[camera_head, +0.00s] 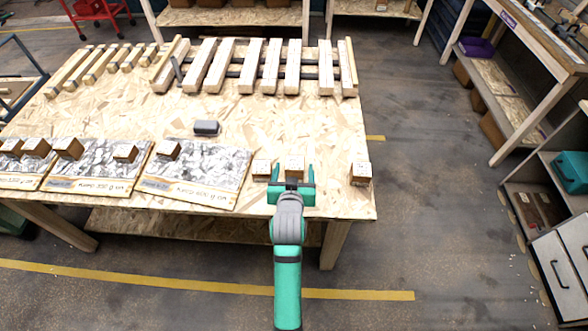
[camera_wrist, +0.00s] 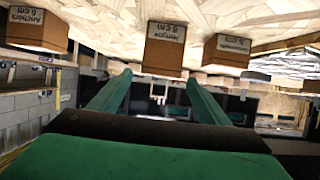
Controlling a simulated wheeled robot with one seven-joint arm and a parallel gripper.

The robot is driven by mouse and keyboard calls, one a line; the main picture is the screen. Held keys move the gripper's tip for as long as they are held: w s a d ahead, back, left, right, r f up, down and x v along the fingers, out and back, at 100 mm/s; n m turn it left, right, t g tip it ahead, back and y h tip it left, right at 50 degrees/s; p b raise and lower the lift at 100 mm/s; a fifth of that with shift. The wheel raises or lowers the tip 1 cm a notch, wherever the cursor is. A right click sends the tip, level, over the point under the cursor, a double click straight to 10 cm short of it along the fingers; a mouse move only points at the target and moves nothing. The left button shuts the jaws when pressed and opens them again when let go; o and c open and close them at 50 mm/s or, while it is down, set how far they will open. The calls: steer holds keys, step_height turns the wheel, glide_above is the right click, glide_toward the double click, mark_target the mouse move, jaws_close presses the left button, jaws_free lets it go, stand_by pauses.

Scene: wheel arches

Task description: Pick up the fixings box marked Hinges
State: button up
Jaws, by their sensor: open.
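The Hinges box (camera_head: 294,163) is a small brown block with a white label on top. It stands near the front edge of the wooden table (camera_head: 330,130), between two similar boxes. The wrist view is upside down and shows the Hinges box (camera_wrist: 164,55) in the middle, its label readable. My gripper (camera_head: 293,172) is open, at the table's front edge. Its green fingers appear on either side of the Hinges box in the head view. In the wrist view the fingers (camera_wrist: 158,80) point toward it; I cannot tell whether they touch it. Nothing is held.
The Anchors box (camera_wrist: 37,30) stands to the right in the head view (camera_head: 360,173). Another labelled box (camera_head: 261,168) is close on the left; its wrist-view label (camera_wrist: 234,44) is unclear.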

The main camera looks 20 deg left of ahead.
mark_target(294, 163)
steer(key=x, duration=0.5)
steer(key=shift+f, duration=0.15)
steer(key=shift+d, duration=0.1)
steer(key=shift+s, duration=0.1)
steer(key=shift+c, duration=0.3)
steer(key=c, duration=1.4)
steer(key=shift+c, duration=0.2)
